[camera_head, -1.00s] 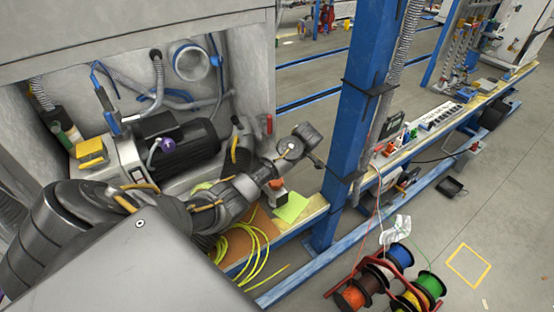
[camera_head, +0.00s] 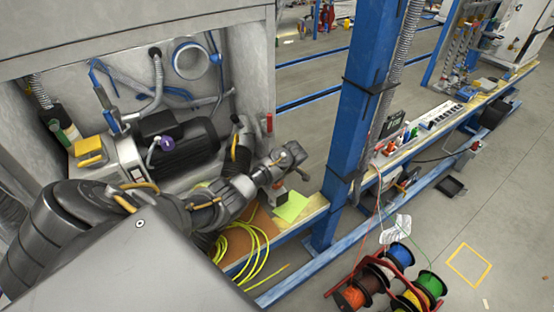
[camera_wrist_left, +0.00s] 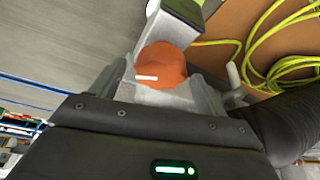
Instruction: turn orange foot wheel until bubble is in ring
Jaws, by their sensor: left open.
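The orange foot wheel (camera_wrist_left: 168,62), with a short white mark on it, shows in the left wrist view. It lies between the two grey fingers of my left gripper (camera_wrist_left: 158,85), which is open; I cannot tell whether either finger touches it. In the head view my left gripper (camera_head: 287,160) is at the bench end, right of the motor, and mostly hides the wheel. A pale grey body stands beside the wheel in the wrist view. The bubble and its ring cannot be made out. My right gripper is not in view.
A black motor (camera_head: 180,143) sits in the grey housing left of the gripper. A blue post (camera_head: 350,130) rises to the right. Yellow cable coils (camera_head: 240,250) and a yellow-green note (camera_head: 291,206) lie near the wrist. Cable spools (camera_head: 390,280) stand on the floor.

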